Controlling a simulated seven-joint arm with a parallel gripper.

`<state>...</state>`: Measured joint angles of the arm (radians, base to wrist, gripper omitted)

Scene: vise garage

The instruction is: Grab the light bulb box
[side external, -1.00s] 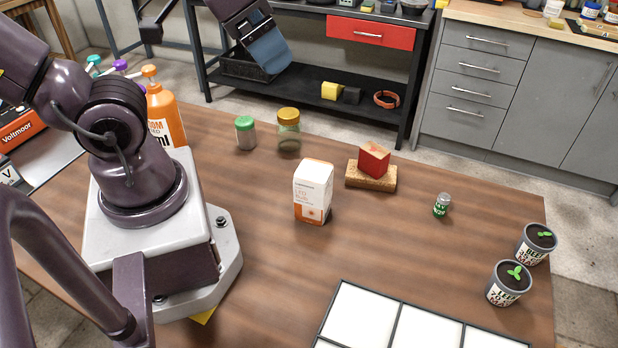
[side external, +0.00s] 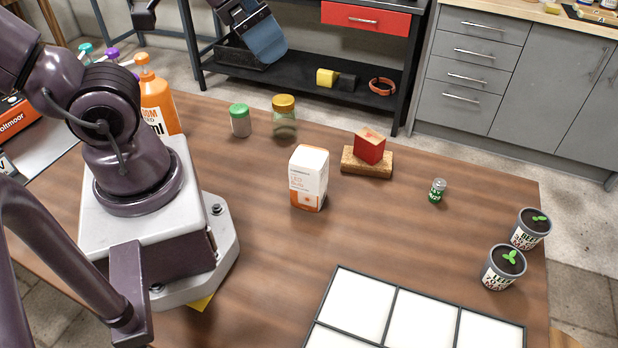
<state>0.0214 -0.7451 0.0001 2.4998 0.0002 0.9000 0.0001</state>
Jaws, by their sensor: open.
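The light bulb box (side external: 309,178) is a white carton with an orange lower part. It stands upright on the wooden table, near the middle of the side external view, with nothing touching it. What looks like my gripper (side external: 265,38) is a dark purple end with a blue-grey part at the top of the view. It is up and to the left of the box in the picture, well apart from it. It is open and holds nothing that I can see. Its fingers are hard to make out, and its upper part is cut off by the picture edge.
A red block (side external: 369,147) rests on a cork-like block (side external: 366,163) right of the box. Behind are a green-lidded jar (side external: 240,121), a yellow-lidded jar (side external: 284,117) and an orange bottle (side external: 158,100). A small green jar (side external: 437,191), potted seedlings (side external: 503,268) and a white-panelled tray (side external: 357,303) lie rightward.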

